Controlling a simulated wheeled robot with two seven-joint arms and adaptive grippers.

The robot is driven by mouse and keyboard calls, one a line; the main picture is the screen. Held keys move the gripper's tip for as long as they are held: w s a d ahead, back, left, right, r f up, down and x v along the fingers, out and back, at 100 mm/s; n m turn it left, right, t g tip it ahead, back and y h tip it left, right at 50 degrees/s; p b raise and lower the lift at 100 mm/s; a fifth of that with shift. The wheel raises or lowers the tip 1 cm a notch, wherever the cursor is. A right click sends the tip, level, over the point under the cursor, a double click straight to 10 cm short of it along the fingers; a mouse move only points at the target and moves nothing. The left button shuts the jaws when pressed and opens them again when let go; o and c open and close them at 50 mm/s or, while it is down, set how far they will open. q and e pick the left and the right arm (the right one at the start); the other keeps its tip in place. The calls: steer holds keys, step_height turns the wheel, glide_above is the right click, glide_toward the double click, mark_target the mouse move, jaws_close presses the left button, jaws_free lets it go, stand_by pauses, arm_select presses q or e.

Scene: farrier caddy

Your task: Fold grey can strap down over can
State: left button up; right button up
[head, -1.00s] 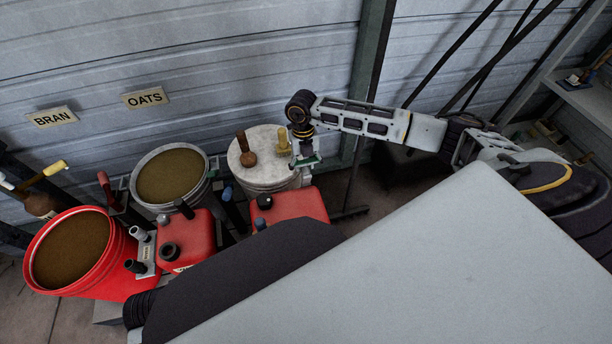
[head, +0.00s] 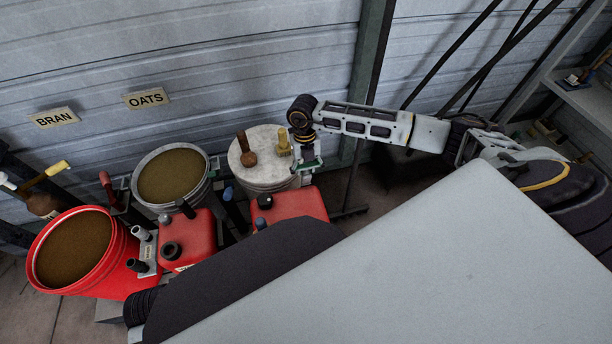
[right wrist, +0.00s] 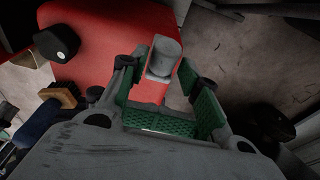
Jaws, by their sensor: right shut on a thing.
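My right gripper (head: 308,165) is at the right rear edge of the right-hand red can (head: 292,204), pointing down. In the right wrist view its green-padded fingers (right wrist: 172,100) stand on both sides of a grey block-like piece, which I take to be the grey can strap (right wrist: 163,60). The gripper is shut on this strap. The strap stands up against the red can (right wrist: 100,35), not lying over its top. In the head view the strap is mostly hidden by the gripper. The can's black cap (right wrist: 56,40) shows at upper left.
A lidded white bucket (head: 265,180) with brown and yellow-handled tools stands behind the can. A grey grain bucket (head: 136,190), a red grain bucket (head: 38,285) and another red can (head: 196,235) are to the left. Clear floor (right wrist: 255,55) lies right of the can.

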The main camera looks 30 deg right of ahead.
steer(key=shift+s, duration=0.15)
steer(key=shift+s+a, duration=0.1)
steer(key=shift+s, duration=0.2)
steer(key=shift+s+f, duration=0.15)
steer(key=shift+s, duration=0.05)
steer(key=shift+s+a+f+p, duration=0.1)
steer(key=shift+s+a+p, duration=0.05)
steer(key=shift+s+p, duration=0.2)
steer(key=shift+s+a+f, duration=0.1)
steer(key=shift+s+f, duration=0.1)
steer(key=shift+s, duration=0.1)
stand_by(0.6)
steer(key=shift+s+f, duration=0.2)
steer(key=shift+s, duration=0.1)
steer(key=shift+s+a+f, duration=0.15)
steer(key=shift+s, duration=0.05)
stand_by(0.4)
steer(key=shift+s+f, duration=0.3)
steer(key=shift+s, duration=0.05)
